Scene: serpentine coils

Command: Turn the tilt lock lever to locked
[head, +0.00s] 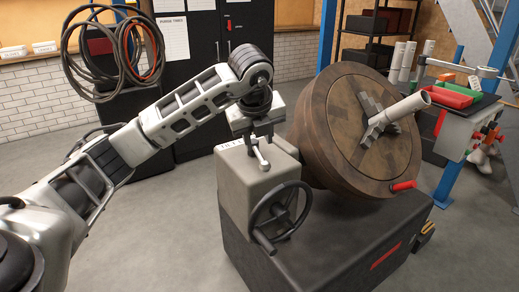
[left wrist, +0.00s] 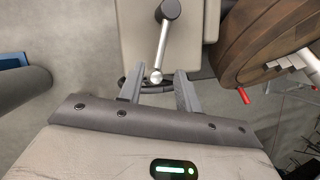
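The tilt lock lever (head: 262,155) is a short metal bar on top of a grey housing (head: 245,185). In the left wrist view the lever (left wrist: 163,45) runs from a dark round pivot (left wrist: 168,9) at the top down to a pale ball end (left wrist: 156,76). My left gripper (head: 256,138) is above the housing, pointing down at the lever. In the left wrist view its two fingers (left wrist: 155,80) are spread, with the ball end between their tips and visible gaps on both sides. I cannot tell whether the lever is locked. My right gripper is not in view.
A handwheel (head: 279,214) sticks out of the housing's front. A large tilted wooden disc (head: 335,130) with a jawed centre and a red handle (head: 403,185) stands close on the right. A dark base (head: 330,240) is below. Hoses (head: 105,55) hang at the back left.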

